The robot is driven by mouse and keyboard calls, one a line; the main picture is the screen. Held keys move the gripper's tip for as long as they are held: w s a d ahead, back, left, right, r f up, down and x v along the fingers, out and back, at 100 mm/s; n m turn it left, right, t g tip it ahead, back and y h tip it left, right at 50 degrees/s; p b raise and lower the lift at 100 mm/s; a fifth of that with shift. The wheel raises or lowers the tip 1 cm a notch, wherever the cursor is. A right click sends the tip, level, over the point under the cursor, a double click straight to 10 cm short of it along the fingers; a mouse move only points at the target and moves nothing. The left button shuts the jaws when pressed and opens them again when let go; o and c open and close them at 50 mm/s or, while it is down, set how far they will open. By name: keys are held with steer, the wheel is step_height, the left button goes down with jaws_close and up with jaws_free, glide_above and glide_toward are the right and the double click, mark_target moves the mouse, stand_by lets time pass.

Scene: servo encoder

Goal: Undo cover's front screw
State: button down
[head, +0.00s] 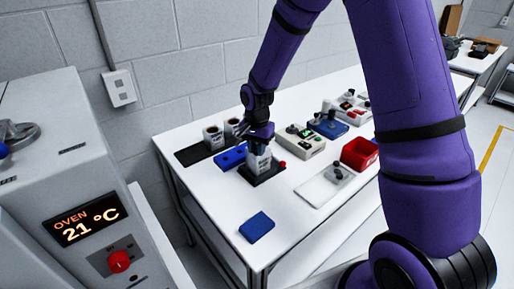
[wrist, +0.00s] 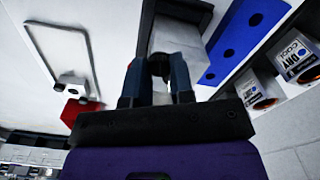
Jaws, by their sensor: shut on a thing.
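A light grey servo unit (head: 259,162) stands upright on a black base (head: 262,174) near the left-middle of the white table. My gripper (head: 260,136) is at its top, pointing down. In the wrist view the unit's pale body (wrist: 180,38) lies just beyond my gripper (wrist: 157,82). The two fingers are closed around a small dark, rounded piece (wrist: 158,66) at the unit, which looks like the cover's front screw. Its lower part is hidden by the fingers, and I cannot tell how far it is threaded in.
A control box (head: 300,142), white tray (head: 322,189) and red bin (head: 360,153) lie to the right. A blue slab (head: 257,227) lies in front. An oven (head: 70,185) stands left.

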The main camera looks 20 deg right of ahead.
steer(key=n, duration=0.5)
steer(key=shift+n, duration=1.9)
steer(key=c, duration=1)
jaws_free()
steer(key=shift+o, duration=0.2)
step_height(320, 180, up, 11)
